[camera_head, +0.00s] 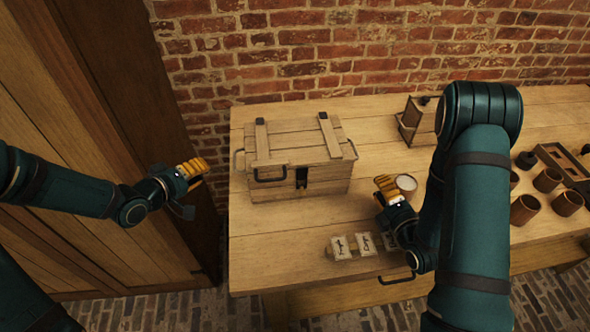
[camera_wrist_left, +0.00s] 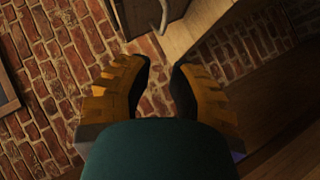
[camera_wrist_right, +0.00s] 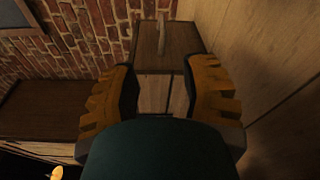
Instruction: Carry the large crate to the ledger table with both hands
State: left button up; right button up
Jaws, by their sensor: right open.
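The large wooden crate (camera_head: 322,175) sits closed and upright on the left end of a wooden table (camera_head: 262,222). It has two lid straps, a dark front latch and handles on its front and both sides. My left gripper (camera_head: 192,176) is left of the crate and apart from it, beyond the table's left edge. In the left wrist view its fingers (camera_wrist_left: 160,85) are spread with nothing between them. My right gripper (camera_head: 387,190) is right of the crate, above the table, apart from the crate. In the right wrist view its fingers (camera_wrist_right: 162,90) are open and empty. I cannot tell which table is the ledger table.
A white-topped round jar (camera_head: 405,183) stands just beyond my right gripper. Small cards (camera_head: 341,247) lie near the front edge. A small wooden stand (camera_head: 415,120) is at the back. Several brown cups (camera_head: 547,180) and a tray are at the right. A brick wall (camera_head: 300,45) rises behind.

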aim_at(235, 156)
jog(key=shift+f, duration=0.35)
pick_arm(q)
jog(key=shift+s+f, duration=0.1)
jog(key=shift+f, duration=0.15)
pick_arm(e)
jog(key=shift+s+r, duration=0.1)
pick_arm(q)
jog(key=x, duration=1.4)
pick_arm(e)
jog(key=x, duration=1.4)
pick_arm(q)
grip_shut()
pick_arm(e)
jog(key=shift+s, duration=0.1)
grip_shut()
jog(key=shift+a, duration=0.1)
pick_arm(q)
jog(key=shift+d+r, duration=0.1)
jog(key=shift+r, duration=0.05)
